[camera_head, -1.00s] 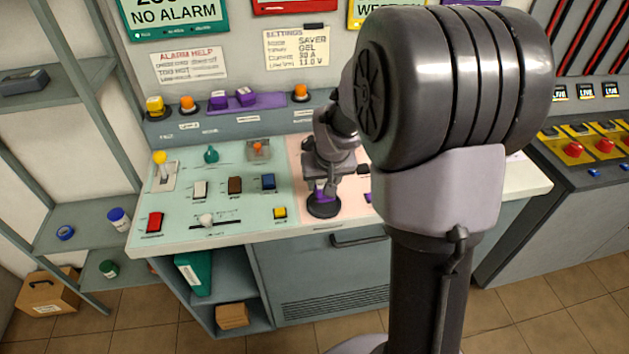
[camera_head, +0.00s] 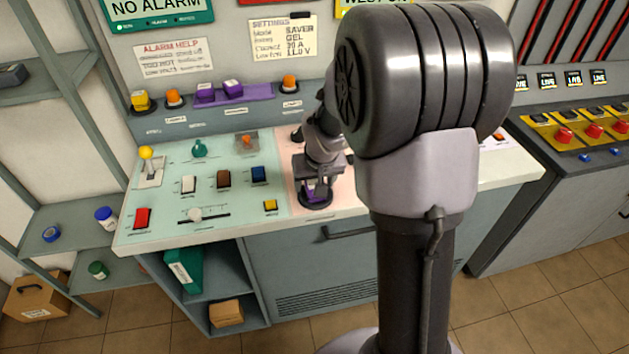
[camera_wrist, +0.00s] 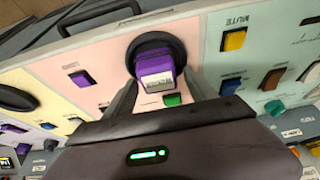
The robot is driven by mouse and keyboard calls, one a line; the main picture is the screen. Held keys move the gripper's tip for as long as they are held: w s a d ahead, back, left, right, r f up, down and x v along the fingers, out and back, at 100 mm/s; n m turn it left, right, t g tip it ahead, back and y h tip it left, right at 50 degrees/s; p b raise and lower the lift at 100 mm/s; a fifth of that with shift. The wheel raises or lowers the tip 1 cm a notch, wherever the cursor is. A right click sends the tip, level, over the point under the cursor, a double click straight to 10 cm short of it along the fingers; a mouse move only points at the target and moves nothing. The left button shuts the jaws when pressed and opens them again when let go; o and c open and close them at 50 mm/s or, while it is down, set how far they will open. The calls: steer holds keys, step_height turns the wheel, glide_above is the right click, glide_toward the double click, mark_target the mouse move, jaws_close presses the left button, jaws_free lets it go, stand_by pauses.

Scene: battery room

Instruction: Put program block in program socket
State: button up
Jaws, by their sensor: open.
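A purple block (camera_wrist: 157,72) with a white label on its top sits at a round black socket (camera_wrist: 150,44) on the pink panel. I cannot tell how deep it is seated. In the head view, the purple block (camera_head: 317,187) and black socket (camera_head: 316,203) show at the pink panel's front edge, partly hidden by my gripper (camera_head: 318,180). In the wrist view, my gripper (camera_wrist: 160,80) is open, with one finger on each side of the block. Contact between fingers and block is not clear.
The green panel (camera_head: 160,213) left of the socket carries several switches, a slider (camera_head: 195,213) and a yellow-topped lever (camera_head: 147,153). A green button (camera_wrist: 172,99) lies close to the block. My upper arm hides much of the console's right side. A yellow-and-red switch panel stands at right.

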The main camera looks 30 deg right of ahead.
steer(key=p+v, duration=0.4)
steer(key=v, duration=0.8)
steer(key=s+a+r+y, duration=0.1)
steer(key=s+a+r, duration=0.2)
steer(key=s+a, duration=0.2)
steer(key=s+a+r+t+y, duration=0.1)
steer(key=s+a+r, duration=0.2)
steer(key=s+a, duration=0.3)
steer(key=s+a+r+m+y, duration=0.1)
steer(key=s+a+r, duration=0.2)
steer(key=s+a, duration=0.3)
steer(key=s, duration=0.2)
steer(key=shift+s+r, duration=0.25)
steer(key=shift+r, duration=0.05)
steer(key=shift+f, duration=0.15)
steer(key=shift+d, duration=0.1)
